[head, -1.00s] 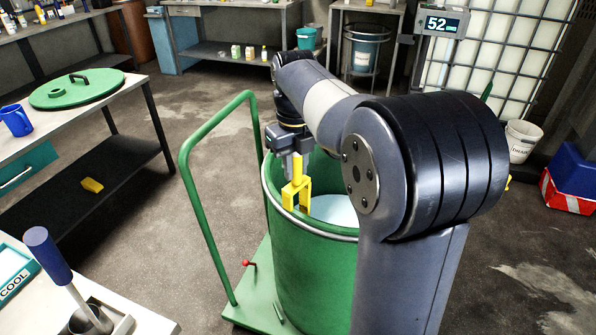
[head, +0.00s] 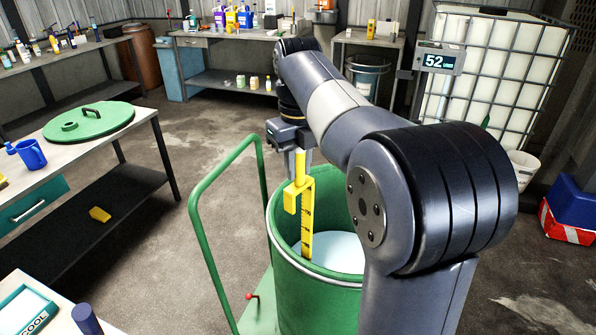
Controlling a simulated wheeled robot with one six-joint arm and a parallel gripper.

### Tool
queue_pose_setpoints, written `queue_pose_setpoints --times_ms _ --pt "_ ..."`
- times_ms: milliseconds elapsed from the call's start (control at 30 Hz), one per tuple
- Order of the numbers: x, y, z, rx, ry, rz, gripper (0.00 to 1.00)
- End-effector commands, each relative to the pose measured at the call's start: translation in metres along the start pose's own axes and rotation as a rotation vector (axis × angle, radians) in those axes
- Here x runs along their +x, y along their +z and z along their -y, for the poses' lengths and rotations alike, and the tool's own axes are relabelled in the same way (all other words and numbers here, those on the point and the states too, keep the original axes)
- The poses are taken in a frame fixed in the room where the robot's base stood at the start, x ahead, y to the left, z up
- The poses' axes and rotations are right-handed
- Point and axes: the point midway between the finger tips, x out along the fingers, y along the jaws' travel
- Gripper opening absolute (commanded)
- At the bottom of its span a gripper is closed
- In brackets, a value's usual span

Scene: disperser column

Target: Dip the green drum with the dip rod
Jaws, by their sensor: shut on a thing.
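The green drum (head: 318,308) stands open on its green trolley, with pale liquid (head: 338,252) inside. My gripper (head: 299,158) is above the drum's left side, shut on the top of the yellow dip rod (head: 307,215). The rod hangs about upright and shows dark marks along its lower length. Its lower end appears within the drum's opening, beside the pale liquid; I cannot tell whether it touches the liquid. My arm hides the drum's right side.
The trolley's green handle (head: 193,215) rises left of the drum. A green lid (head: 92,121) and a blue jug (head: 31,154) are on the left table. A display (head: 438,60) reading 52 stands before a caged white tank (head: 492,75). Bare floor lies left of the trolley.

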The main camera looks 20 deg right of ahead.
Motion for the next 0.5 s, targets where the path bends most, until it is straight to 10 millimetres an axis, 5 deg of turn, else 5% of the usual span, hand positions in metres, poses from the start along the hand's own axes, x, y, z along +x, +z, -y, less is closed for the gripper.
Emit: queue_pose_setpoints --times_ms 500 --pt "-0.084 0.000 0.000 0.000 -0.001 0.003 0.00"
